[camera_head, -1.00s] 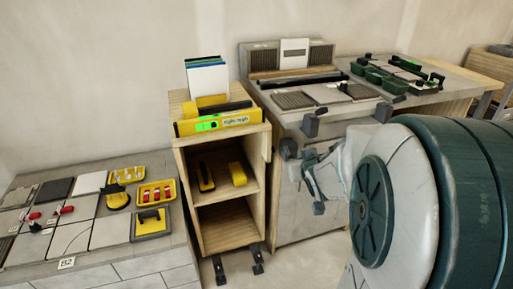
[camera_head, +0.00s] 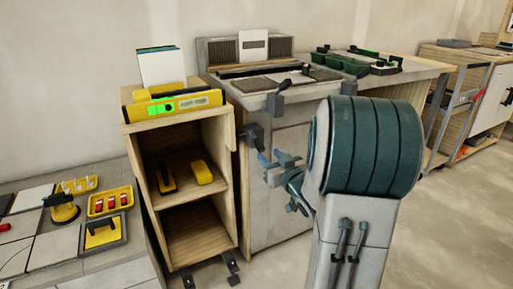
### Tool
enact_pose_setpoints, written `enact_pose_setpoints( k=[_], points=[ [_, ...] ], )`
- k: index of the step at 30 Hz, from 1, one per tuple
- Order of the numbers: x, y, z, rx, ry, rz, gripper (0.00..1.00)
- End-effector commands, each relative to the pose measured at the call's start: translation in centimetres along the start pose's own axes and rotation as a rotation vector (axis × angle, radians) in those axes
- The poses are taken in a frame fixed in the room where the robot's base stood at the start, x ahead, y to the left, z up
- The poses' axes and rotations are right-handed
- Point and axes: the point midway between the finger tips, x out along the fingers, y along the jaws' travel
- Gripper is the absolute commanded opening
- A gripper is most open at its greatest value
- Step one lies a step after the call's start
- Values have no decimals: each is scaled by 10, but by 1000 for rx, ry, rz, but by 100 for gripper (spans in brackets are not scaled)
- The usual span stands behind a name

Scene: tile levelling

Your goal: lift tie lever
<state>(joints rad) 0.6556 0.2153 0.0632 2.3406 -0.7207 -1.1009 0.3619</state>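A small red piece (camera_head: 4,227), which may be part of a tie lever, shows at the left edge of the view, on the tiled bench. The rest of that part of the bench is out of frame. My gripper (camera_head: 277,178) seems to be the small blue-grey end partly hidden behind my large arm link, in front of the grey cabinet and well to the right of the tiles. I cannot make out its fingertips or anything between them.
A tiled bench (camera_head: 60,247) at left carries a yellow suction cup (camera_head: 64,209), a yellow tray with red and white pieces (camera_head: 110,201) and a yellow-handled float (camera_head: 102,233). A wooden shelf (camera_head: 198,247) with a level (camera_head: 178,103) stands beside a grey cabinet (camera_head: 275,222). Floor at right is clear.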

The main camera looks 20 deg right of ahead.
Motion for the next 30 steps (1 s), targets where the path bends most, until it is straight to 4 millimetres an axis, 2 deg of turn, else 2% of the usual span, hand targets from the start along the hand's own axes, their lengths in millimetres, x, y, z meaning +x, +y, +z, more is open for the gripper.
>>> enact_pose_setpoints(
  k=[1,6,12,18,26,27,30],
  points=[
    [13,-1,3,1,1,-3,40],
    [49,-1,3,1,1,-2,40],
    [80,0,2,1,0,0,40],
    [93,0,1,0,0,0,40],
    [95,0,0,1,-1,1,40],
    [95,0,0,1,-1,1,37],
    [94,0,0,1,-1,1,9]
  ],
)
